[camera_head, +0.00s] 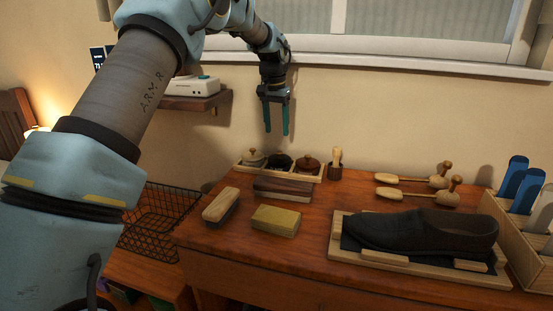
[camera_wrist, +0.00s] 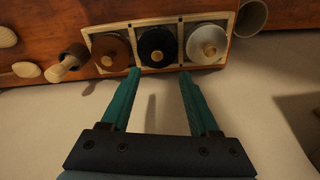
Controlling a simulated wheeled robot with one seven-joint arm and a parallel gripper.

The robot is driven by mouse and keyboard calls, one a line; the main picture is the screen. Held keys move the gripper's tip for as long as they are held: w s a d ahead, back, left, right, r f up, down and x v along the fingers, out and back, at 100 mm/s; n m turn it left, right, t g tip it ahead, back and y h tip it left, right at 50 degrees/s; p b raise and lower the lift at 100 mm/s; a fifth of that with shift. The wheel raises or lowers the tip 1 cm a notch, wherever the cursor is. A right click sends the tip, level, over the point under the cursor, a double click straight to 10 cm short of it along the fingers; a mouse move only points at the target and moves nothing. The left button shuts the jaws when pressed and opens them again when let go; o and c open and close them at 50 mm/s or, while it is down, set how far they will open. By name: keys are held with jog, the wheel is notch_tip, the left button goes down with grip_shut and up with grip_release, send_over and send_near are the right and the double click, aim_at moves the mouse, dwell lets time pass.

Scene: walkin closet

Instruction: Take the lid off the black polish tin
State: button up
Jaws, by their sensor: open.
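The black polish tin (camera_head: 279,161) sits in the middle compartment of a small wooden tray (camera_head: 292,176) at the back of the dresser top. A brown tin (camera_head: 308,163) and a grey-white tin (camera_head: 253,157) stand in the compartments on either side. My gripper (camera_head: 276,130) is open and empty, pointing down above the tray's back edge. In the wrist view its teal fingers (camera_wrist: 161,75) are apart, with their tips near the black tin and not around its knob.
A small cup with a wooden-handled tool (camera_head: 335,164) stands right of the tray. Brushes (camera_head: 283,189) and a yellow block (camera_head: 276,220) lie in front. A black shoe (camera_head: 420,231) rests on a board at right. The wall is close behind; a shelf (camera_head: 198,101) is at left.

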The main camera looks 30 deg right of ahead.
aim_at(279, 152)
jog(key=shift+d+f+p, duration=0.25)
jog(key=shift+f+p, duration=0.4)
jog(key=shift+f, duration=1.35)
jog(key=shift+d+f+p, duration=0.2)
jog(key=shift+f+p, duration=0.4)
jog(key=shift+f, duration=1.35)
grip_shut()
